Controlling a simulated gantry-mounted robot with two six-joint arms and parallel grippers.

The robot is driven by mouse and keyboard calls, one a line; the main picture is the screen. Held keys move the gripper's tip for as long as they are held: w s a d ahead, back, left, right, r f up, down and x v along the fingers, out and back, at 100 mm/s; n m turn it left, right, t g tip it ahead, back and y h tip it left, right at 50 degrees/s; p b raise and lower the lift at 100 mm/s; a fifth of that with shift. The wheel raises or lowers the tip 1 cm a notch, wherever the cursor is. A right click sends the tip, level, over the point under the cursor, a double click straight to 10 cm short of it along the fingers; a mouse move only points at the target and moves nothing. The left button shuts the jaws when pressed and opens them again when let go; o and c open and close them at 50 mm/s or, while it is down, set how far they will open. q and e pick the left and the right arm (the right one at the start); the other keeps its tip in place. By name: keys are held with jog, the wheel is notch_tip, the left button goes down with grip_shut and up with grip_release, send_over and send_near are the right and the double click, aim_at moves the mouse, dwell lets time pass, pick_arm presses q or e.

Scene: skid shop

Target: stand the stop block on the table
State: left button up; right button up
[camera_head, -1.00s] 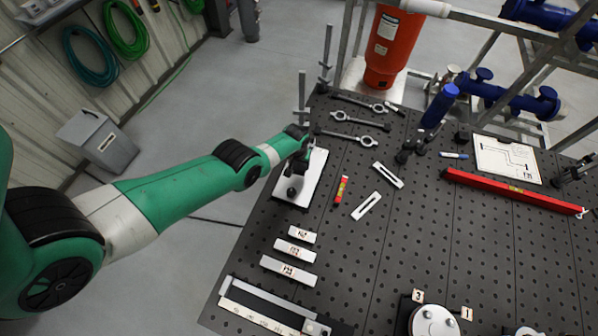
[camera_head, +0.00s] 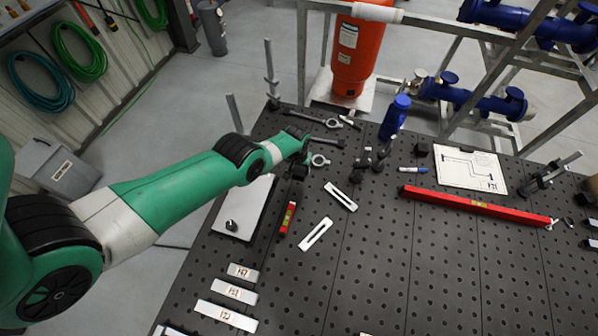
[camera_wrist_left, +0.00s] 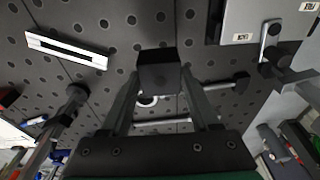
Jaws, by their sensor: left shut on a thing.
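My left gripper (camera_head: 298,168) is over the dark perforated table (camera_head: 330,270), just right of a white plate (camera_head: 248,200). In the left wrist view the gripper (camera_wrist_left: 160,85) is shut on a black stop block (camera_wrist_left: 158,72), held between its fingertips. In the head view the block is dark against the gripper and table and hard to make out. I cannot tell whether its lower end touches the table. My right gripper is not in view.
A blue bottle (camera_head: 394,118) and a long red level (camera_head: 475,204) are farther right. The table's middle front is clear.

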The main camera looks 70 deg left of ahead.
aim_at(296, 173)
pick_arm(q)
jog(key=shift+s+d+f, duration=0.1)
jog(key=shift+s+f, duration=0.15)
jog(key=shift+s, duration=0.25)
jog(key=shift+f, duration=0.25)
notch_tip(296, 173, down, 3)
jog(key=b, duration=0.3)
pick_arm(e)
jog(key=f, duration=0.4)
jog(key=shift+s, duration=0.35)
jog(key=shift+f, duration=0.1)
pick_arm(q)
jog(key=shift+w+f+b, duration=0.1)
jog(key=shift+f+b, duration=0.25)
jog(key=shift+b, duration=0.35)
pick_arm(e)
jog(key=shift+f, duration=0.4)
pick_arm(q)
jog(key=shift+f, duration=0.1)
